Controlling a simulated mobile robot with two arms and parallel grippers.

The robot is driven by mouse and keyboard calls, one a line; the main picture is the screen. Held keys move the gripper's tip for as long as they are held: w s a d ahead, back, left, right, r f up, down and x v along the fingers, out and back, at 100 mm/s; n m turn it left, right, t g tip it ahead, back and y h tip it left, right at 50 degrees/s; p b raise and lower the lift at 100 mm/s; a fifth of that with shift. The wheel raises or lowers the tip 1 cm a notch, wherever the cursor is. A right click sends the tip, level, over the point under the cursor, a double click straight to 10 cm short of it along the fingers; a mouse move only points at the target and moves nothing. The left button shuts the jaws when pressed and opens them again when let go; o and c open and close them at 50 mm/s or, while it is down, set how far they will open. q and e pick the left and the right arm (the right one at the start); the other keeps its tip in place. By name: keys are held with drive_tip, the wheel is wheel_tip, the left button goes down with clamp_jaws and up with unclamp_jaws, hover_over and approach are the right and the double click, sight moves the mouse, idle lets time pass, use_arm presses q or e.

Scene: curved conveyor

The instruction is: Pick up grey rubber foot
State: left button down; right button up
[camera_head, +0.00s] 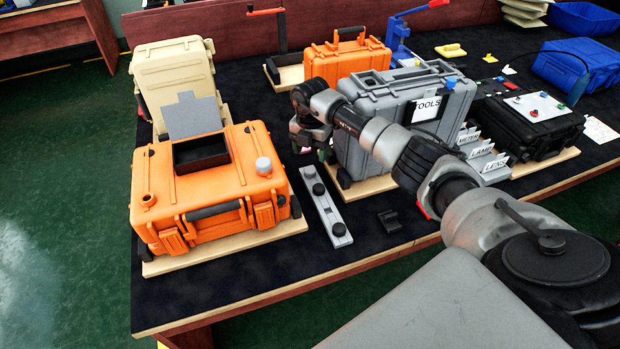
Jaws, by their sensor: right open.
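A light grey round cap (263,166), which looks like the grey rubber foot, sits on a top corner of the orange case (225,166) at the left. A grey strip (326,206) lies on the table right of that case, with several dark round pieces along it. My right gripper (311,150) reaches in from the right, above the table near the strip's far end, right of the cap and apart from it. It is open; its fingers are small and dark, and no held thing shows. My left gripper is out of view.
A grey tools case (405,100) stands right beside my right arm. A small black block (389,220) lies near the front edge. A beige case (172,75) and another orange case (345,62) stand behind.

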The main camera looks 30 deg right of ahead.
sight(310, 170)
drive_tip(key=f+b, duration=0.4)
drive_tip(key=f, duration=0.1)
drive_tip(key=f+b, duration=0.2)
drive_tip(key=f, duration=0.1)
drive_tip(key=shift+w, duration=0.3)
drive_tip(key=shift+r, duration=0.2)
drive_tip(key=shift+c, duration=0.5)
drive_tip(key=c, duration=0.9)
drive_tip(key=shift+r, duration=0.1)
wheel_tip(310, 170, up, 21)
drive_tip(key=p, duration=1.7)
drive_tip(key=shift+r, duration=0.2)
